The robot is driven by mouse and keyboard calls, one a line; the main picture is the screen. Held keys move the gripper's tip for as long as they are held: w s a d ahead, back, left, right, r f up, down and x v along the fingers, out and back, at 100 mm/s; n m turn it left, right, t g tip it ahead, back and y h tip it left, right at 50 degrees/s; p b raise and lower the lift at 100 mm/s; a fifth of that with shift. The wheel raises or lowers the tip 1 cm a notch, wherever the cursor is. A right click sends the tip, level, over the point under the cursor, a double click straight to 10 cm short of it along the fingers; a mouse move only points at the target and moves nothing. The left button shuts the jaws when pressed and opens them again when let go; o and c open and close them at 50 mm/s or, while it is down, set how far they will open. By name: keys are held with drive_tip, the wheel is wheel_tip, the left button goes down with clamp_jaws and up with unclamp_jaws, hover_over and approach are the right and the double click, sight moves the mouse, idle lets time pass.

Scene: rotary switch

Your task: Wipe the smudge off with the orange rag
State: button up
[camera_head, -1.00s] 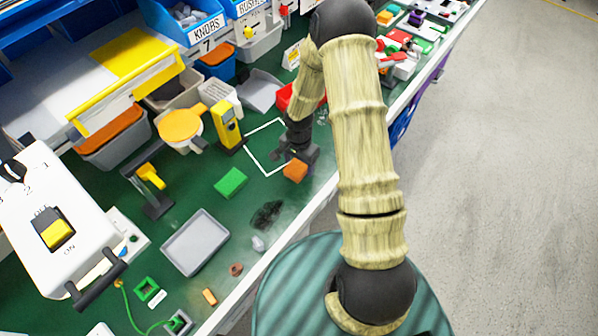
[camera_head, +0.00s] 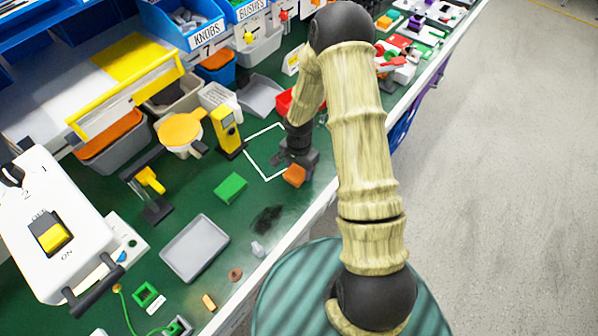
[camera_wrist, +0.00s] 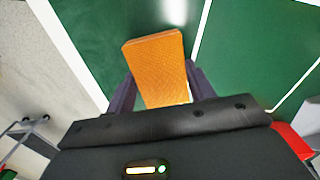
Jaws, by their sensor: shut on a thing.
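The orange rag (camera_head: 294,175) is a folded block held in my gripper (camera_head: 291,165). In the wrist view the rag (camera_wrist: 160,68) sits between the two dark fingers of my gripper (camera_wrist: 160,92), and it sticks out past their tips. My gripper is shut on it, low over the green bench top near the front edge. I cannot tell whether the rag touches the bench. The dark smudge (camera_head: 267,219) lies on the green bench, to the left of and nearer than the gripper, uncovered. It does not show in the wrist view.
A green block (camera_head: 230,187) and a grey tray (camera_head: 195,248) lie left of the smudge. A small pale piece (camera_head: 257,249) and a brown ring (camera_head: 235,274) lie just below it. A yellow device (camera_head: 227,131) stands by the white outlined square. The bench's white front edge (camera_head: 305,217) runs alongside.

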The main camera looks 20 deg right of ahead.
sight(299, 169)
drive_tip(key=shift+r+p, duration=2.05)
drive_tip(key=shift+r, duration=0.9)
drive_tip(key=shift+f, duration=0.1)
drive_tip(key=n, duration=0.2)
drive_tip(key=f+n, duration=0.1)
drive_tip(key=n, duration=0.1)
drive_tip(key=f+n, duration=0.1)
drive_tip(key=shift+n, duration=0.4)
drive_tip(key=n, duration=0.2)
drive_tip(key=f+n, duration=0.1)
drive_tip(key=n, duration=0.1)
drive_tip(key=shift+f, duration=0.1)
drive_tip(key=shift+w, duration=0.1)
